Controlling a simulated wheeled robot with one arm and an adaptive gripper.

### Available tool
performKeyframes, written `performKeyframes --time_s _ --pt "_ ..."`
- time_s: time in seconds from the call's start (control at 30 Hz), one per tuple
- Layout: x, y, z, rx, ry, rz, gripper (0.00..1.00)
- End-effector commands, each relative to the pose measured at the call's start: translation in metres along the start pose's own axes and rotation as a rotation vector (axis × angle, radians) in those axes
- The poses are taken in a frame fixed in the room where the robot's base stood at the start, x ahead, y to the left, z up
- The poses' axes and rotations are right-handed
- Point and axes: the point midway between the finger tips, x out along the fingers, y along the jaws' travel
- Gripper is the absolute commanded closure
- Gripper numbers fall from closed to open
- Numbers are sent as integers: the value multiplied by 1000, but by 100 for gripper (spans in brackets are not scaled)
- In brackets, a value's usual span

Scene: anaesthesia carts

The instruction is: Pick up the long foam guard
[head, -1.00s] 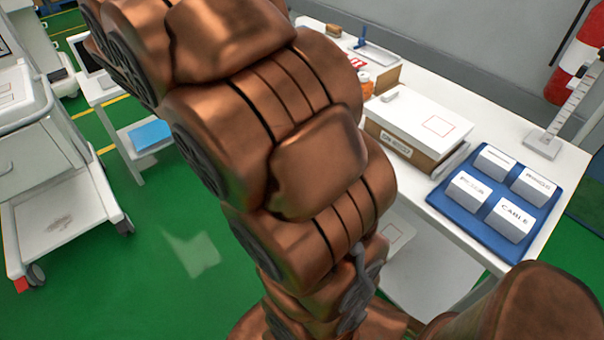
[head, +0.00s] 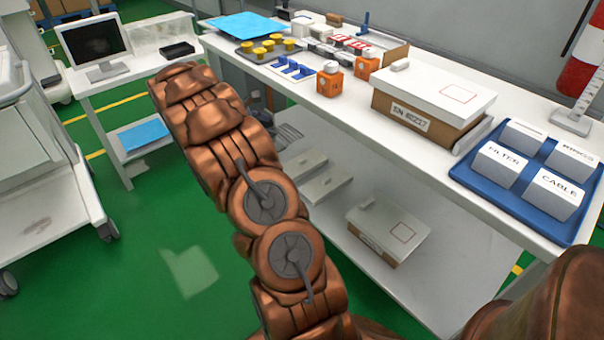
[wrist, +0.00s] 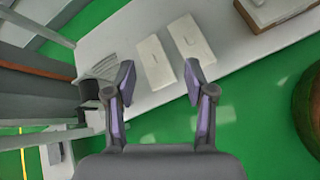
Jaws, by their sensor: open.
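My gripper (wrist: 159,74) is open and empty in the wrist view, its two fingers spread in front of the lower shelf. Two pale, flat, oblong pieces lie side by side on that shelf, a left one (wrist: 154,61) and a right one (wrist: 190,41). They also show in the head view as a rear piece (head: 303,164) and a front piece (head: 328,184). Each has a small raised tab. I cannot tell whether either is the long foam guard, and nothing else in view is clearly it. In the head view my arm hides part of the shelf.
The white workbench (head: 400,150) holds a large lidded box (head: 415,123), a blue tray (head: 467,182) of labelled boxes and small parts. Another lidded box (head: 380,247) is on the lower shelf (head: 345,225). Green floor (head: 130,275) is clear left of my arm.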

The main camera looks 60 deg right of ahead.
Motion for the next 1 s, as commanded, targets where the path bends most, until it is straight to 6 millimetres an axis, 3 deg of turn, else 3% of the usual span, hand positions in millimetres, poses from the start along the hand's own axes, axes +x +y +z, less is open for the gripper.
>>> performKeyframes --time_s 0.03,0.3,0.6,0.8,1.0 --pt "25 1 -20 -31 -16 6 46" --pt "116 24 -81 -194 -92 68 46" --pt "215 28 -151 -369 -161 117 46" --pt "254 27 -178 -442 -188 136 46" --pt "269 28 -184 -462 -198 143 46"
